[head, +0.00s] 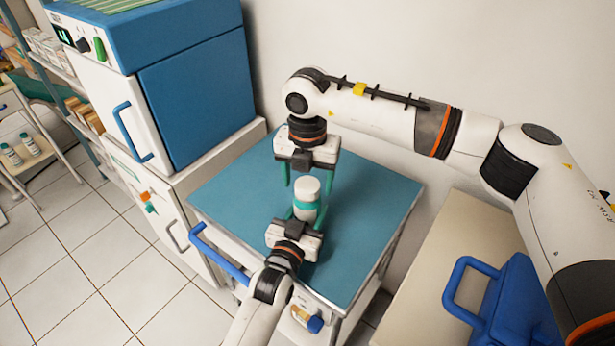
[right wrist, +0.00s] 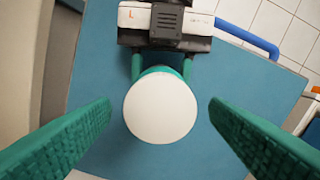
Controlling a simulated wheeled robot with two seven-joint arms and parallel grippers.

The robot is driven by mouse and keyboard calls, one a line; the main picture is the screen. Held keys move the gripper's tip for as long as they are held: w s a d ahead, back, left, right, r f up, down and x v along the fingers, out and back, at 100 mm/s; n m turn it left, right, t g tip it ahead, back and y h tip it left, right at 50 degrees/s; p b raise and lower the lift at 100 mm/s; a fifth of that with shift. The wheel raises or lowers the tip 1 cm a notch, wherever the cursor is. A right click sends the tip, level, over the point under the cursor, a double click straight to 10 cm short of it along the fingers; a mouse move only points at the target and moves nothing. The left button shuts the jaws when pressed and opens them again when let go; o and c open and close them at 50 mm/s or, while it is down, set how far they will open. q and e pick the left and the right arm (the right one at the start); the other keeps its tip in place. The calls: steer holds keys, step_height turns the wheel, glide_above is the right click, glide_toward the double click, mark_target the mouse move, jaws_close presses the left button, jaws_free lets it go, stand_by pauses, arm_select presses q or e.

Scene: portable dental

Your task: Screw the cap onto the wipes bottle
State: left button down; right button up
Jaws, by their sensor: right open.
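The wipes bottle (head: 306,207), white with a teal band, stands upright above the teal cart top. Its white cap (head: 307,186) sits on top and shows as a round disc in the right wrist view (right wrist: 160,108). How tightly it is seated cannot be told. My left gripper (head: 306,211) comes from the front with its fingers on both sides of the bottle, shut on its body. My right gripper (head: 307,176) points down from behind and above. Its teal fingers are open, one on each side of the cap with clear gaps, as the right wrist view (right wrist: 160,112) shows.
The teal cart top (head: 370,210) is otherwise clear, with a blue handle (head: 217,254) at its left edge. A blue-and-white cabinet unit (head: 195,95) stands at the left. A blue case (head: 500,300) lies on a beige surface at the right. The wall is close behind.

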steer(key=shift+r, duration=0.1)
step_height(320, 180, up, 12)
stand_by(0.4)
arm_select(q)
steer(key=c, duration=0.6)
jaws_free()
steer(key=shift+o, duration=0.2)
steer(key=v, duration=1.2)
arm_select(e)
steer(key=shift+f, duration=0.3)
